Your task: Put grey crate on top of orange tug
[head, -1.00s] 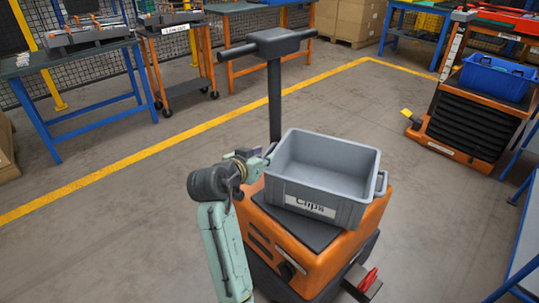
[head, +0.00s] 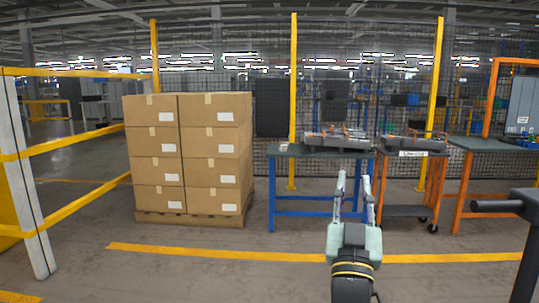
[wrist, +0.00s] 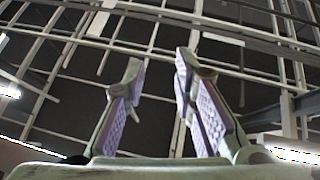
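My gripper (head: 355,180) points upward in the middle of the head view, in front of the blue workbench. In the wrist view its two fingers with lilac pads stand apart (wrist: 158,68), with nothing between them and only the ceiling behind. Of the orange tug, only the black handle and post (head: 522,225) show at the right edge of the head view. Its orange body and top are out of frame. The grey crate labelled "Clips" is not in either current view; one second ago it sat on the tug's dark top, slightly askew.
Stacked cardboard boxes (head: 212,150) stand on a pallet at left. A blue workbench (head: 287,150), an orange cart (head: 402,212) and an orange-legged bench (head: 492,144) line the mesh fence. A yellow rail (head: 80,210) stands far left. Floor before the yellow line is open.

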